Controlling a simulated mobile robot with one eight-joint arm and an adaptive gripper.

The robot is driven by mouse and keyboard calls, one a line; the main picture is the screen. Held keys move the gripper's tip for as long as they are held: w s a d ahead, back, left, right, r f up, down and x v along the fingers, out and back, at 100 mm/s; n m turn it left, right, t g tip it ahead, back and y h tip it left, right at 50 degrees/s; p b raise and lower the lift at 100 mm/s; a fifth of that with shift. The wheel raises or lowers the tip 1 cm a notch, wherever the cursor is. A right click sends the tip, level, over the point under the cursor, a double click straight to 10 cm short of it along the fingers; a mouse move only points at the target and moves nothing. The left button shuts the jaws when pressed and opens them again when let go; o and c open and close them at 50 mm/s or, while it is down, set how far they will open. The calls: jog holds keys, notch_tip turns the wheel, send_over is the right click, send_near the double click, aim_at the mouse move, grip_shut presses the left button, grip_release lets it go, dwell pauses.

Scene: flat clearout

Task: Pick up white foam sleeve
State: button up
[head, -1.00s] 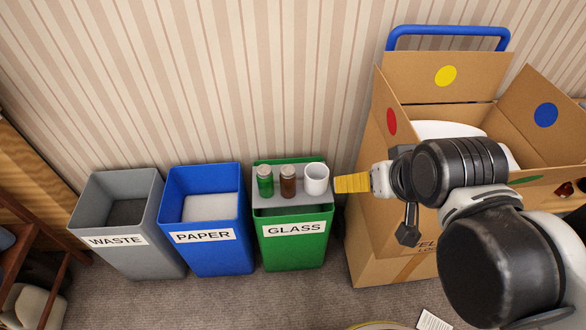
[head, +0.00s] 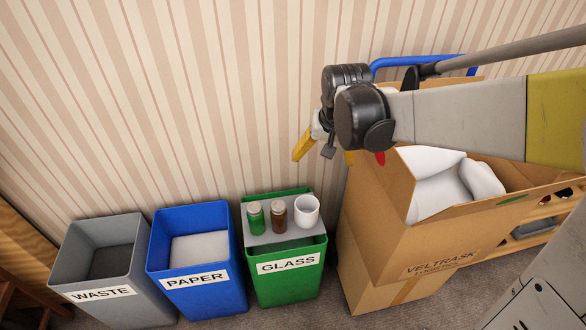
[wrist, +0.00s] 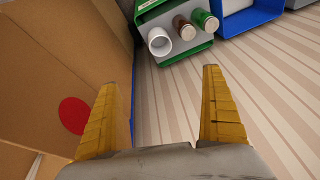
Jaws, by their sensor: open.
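A white hollow cylinder (head: 306,211), which looks like the foam sleeve, stands upright on the grey shelf (head: 262,239) across the green GLASS bin. It is right of a brown jar (head: 277,217) and a green jar (head: 255,217). In the wrist view the white sleeve (wrist: 159,41) shows its open end, beyond my fingertips and near the top. My gripper (head: 323,159) is above the shelf and pointing down. Its yellow fingers are spread with nothing between them, and it also shows in the wrist view (wrist: 160,80). Nothing touches the sleeve except the shelf.
A large open carton (head: 430,245) with white padding inside stands right of the GLASS bin (head: 287,287); its flap is close to my gripper. A blue PAPER bin (head: 200,295) and a grey WASTE bin (head: 110,308) stand left. The striped wall (head: 200,100) is behind.

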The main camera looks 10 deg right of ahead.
jog(key=w+f+m+g, duration=0.1)
jog(key=w+f, duration=0.5)
jog(key=m+g, duration=0.2)
jog(key=g, duration=0.1)
send_near(307, 210)
jog(key=s, duration=0.2)
jog(key=s+a+f, duration=0.1)
jog(key=shift+s, duration=0.1)
notch_tip(307, 210, down, 5)
jog(key=b, duration=0.3)
jog(key=shift+d+f+b, duration=0.1)
jog(key=shift+f+b, duration=0.15)
jog(key=shift+b, duration=0.1)
jog(key=shift+r, duration=0.1)
jog(key=shift+c, duration=0.2)
jog(key=c, duration=1)
